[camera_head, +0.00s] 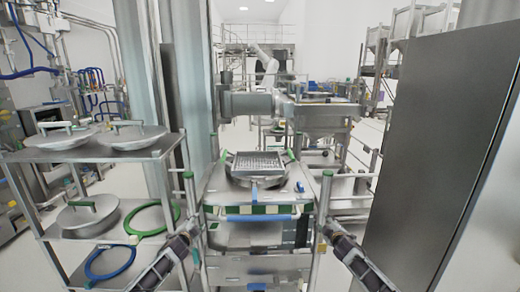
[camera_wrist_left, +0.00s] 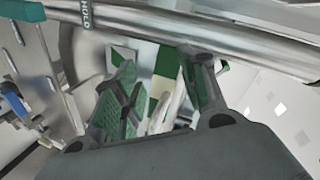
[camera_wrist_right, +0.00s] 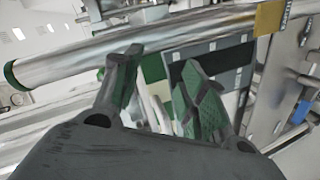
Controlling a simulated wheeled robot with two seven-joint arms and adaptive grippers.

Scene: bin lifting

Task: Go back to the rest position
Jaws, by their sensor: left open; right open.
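My left gripper (camera_head: 190,232) is beside the upright metal post with a green cap (camera_head: 188,180), left of the workstation. In the left wrist view its fingers (camera_wrist_left: 165,85) are apart, with a metal bar crossing near the tips. My right gripper (camera_head: 328,232) is beside the matching post (camera_head: 326,180) on the right. In the right wrist view its fingers (camera_wrist_right: 160,80) are apart, close to a metal bar. I see nothing held in either gripper. Whether the fingers touch the bars, I cannot tell.
A metal bin with a perforated tray (camera_head: 258,165) stands on the workstation top between the posts. A shelf rack (camera_head: 90,154) with lids and rings is close on the left. A tall grey cabinet (camera_head: 440,150) stands close on the right.

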